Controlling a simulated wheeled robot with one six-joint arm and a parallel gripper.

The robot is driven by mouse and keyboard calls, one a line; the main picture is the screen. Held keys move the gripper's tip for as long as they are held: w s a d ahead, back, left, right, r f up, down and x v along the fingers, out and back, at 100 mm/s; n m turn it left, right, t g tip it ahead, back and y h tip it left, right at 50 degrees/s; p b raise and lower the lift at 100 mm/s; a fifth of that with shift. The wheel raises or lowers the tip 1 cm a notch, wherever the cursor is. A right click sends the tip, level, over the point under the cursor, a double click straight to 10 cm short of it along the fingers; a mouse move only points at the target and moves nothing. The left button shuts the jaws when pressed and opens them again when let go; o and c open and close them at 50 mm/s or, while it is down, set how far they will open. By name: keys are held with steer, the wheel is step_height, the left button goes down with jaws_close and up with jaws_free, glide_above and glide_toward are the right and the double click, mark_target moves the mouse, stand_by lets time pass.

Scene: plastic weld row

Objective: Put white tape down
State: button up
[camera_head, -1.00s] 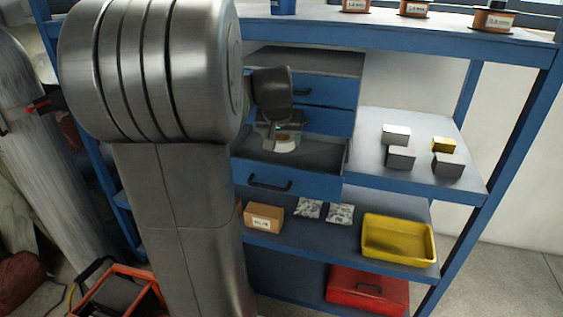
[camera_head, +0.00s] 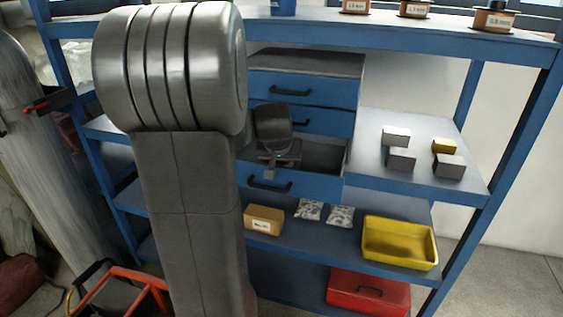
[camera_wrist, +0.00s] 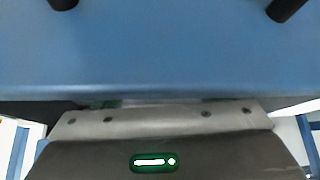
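My gripper (camera_head: 270,172) is lowered into the open blue drawer (camera_head: 300,187), close behind its front panel. The drawer has a dark inside and a black handle (camera_head: 268,185). The white tape cannot be made out now; the gripper and the drawer front hide the space under the hand. In the wrist view, a blue panel (camera_wrist: 160,55) with two dark handle mounts fills the top, and the fingers are hidden below it. Whether the fingers are open or shut does not show.
Two shut blue drawers (camera_head: 305,90) are above the open one. Small grey and yellow blocks (camera_head: 400,158) stand on the shelf to the right. A cardboard box (camera_head: 263,220), two bags and a yellow tray (camera_head: 370,258) sit on the shelf below. A red case (camera_head: 345,292) is lower down.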

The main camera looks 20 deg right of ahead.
steer(key=o, duration=0.4)
steer(key=shift+c, duration=0.2)
steer(key=shift+r, duration=0.1)
steer(key=shift+r, duration=0.3)
steer(key=p+v, duration=0.1)
steer(key=v, duration=1)
steer(key=shift+s+r, duration=0.2)
steer(key=shift+s, duration=0.05)
steer(key=shift+a, duration=0.15)
